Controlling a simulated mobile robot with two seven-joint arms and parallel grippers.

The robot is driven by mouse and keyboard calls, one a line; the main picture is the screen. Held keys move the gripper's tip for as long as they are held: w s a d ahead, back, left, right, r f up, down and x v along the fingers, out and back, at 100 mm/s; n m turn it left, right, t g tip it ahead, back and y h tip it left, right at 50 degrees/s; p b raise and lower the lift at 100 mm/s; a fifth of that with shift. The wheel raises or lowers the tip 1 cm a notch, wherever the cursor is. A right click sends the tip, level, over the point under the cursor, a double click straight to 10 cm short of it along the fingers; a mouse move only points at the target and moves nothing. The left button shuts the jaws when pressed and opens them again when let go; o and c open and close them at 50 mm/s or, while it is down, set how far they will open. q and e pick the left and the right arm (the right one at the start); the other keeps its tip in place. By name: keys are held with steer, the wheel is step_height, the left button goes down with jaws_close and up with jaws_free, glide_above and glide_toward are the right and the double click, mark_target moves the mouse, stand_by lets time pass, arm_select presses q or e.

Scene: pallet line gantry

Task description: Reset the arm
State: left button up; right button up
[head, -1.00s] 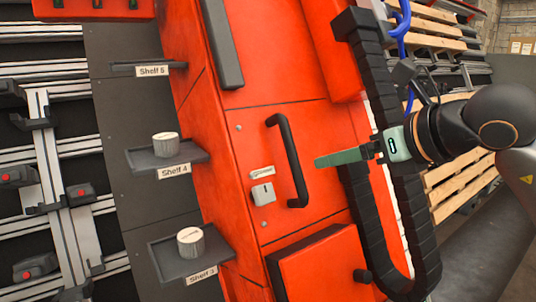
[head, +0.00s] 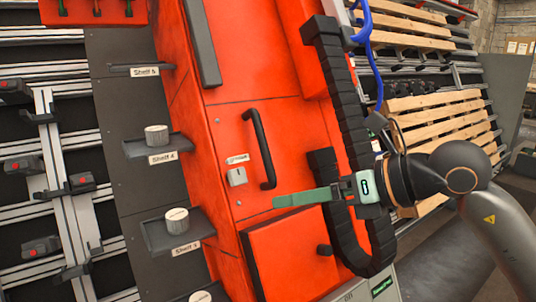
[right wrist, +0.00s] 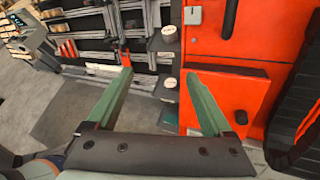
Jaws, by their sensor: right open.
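My right gripper (head: 278,202) reaches in from the right in the head view, in front of the red cabinet (head: 225,130). Its green fingers are seen edge-on there, below the black door handle (head: 260,148). In the right wrist view my right gripper (right wrist: 158,75) has its two green fingers spread wide with nothing between them. It appears apart from the cabinet, though the head view alone does not settle the depth. My left gripper is in neither view.
Shelf 4 (head: 134,149) and Shelf 3 (head: 157,238) each hold a pale round piece. Shelf 5 (head: 125,70) looks empty. A black cable chain (head: 340,85) runs down behind my right gripper. Wooden pallets (head: 440,115) stand at the right. Grey floor (right wrist: 45,110) is open at left.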

steer(key=s+a+f+m+g+y+p, duration=0.1)
steer(key=s+a+f+m+g+y, duration=0.1)
steer(key=s+a+g+y, duration=0.3)
steer(key=w+d+f+m+t+h+p, duration=0.2)
steer(key=d+f+m+t+h, duration=0.3)
steer(key=f+m+t, duration=0.75)
steer(key=w+d+f+m+t+h+p, duration=0.1)
steer(key=d+f+m+t+h+p, duration=0.45)
steer(key=m, duration=1.35)
steer(key=s+d+f+m+g+h+b, duration=0.1)
steer(key=s+d+f+m+g, duration=0.2)
steer(key=s+f, duration=0.6)
steer(key=s+d+f+m+g+h, duration=0.2)
steer(key=s+f+m+g, duration=0.3)
steer(key=f, duration=1.1)
steer(key=s+g, duration=0.2)
steer(key=s, duration=0.2)
steer(key=shift+s+d+b, duration=0.35)
steer(key=shift+s+d, duration=0.05)
steer(key=shift+c, duration=0.2)
